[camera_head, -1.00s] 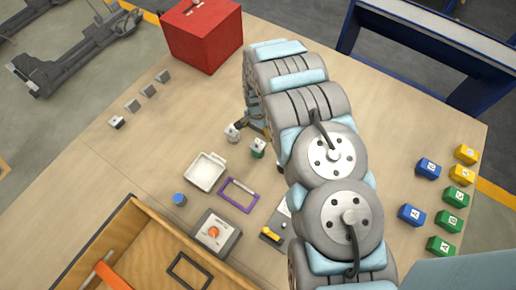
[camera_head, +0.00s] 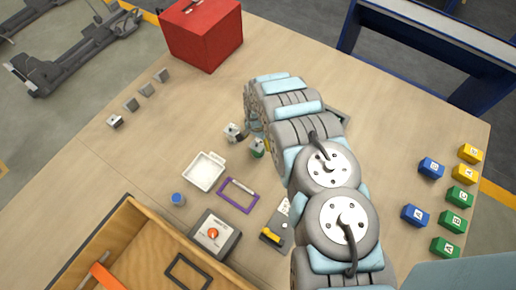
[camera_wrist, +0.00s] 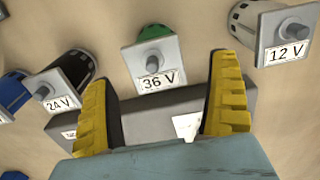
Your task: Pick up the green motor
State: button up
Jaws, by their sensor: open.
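The green motor (camera_head: 257,151) stands on the table in the head view, just left of my arm and partly hidden by it. In the wrist view it is the green-bodied motor (camera_wrist: 154,46) with a grey square face, a shaft and a "36 V" label. My gripper (camera_wrist: 160,68) is open, its two yellow fingers spread on either side below that label. Nothing is held between them. The motor lies ahead of the fingertips, nearer the top of the picture. My arm largely hides the gripper in the head view.
A "24 V" motor (camera_wrist: 62,85) lies left of the fingers and a "12 V" motor (camera_wrist: 275,35) upper right. A grey block (camera_wrist: 150,118) shows behind the fingers. A white tray (camera_head: 188,172), purple frame (camera_head: 224,192) and red box (camera_head: 212,45) are on the table.

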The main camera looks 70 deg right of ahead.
aim_at(258, 148)
jog(key=shift+f, duration=0.15)
jog(key=shift+s+a+f+p, duration=0.1)
jog(key=shift+a+f+p, duration=0.05)
jog(key=shift+f, duration=1.1)
jog(key=shift+s+a+f+p, duration=0.1)
jog(key=shift+f+p, duration=0.05)
jog(key=shift+f, duration=1.1)
jog(key=c, duration=1.4)
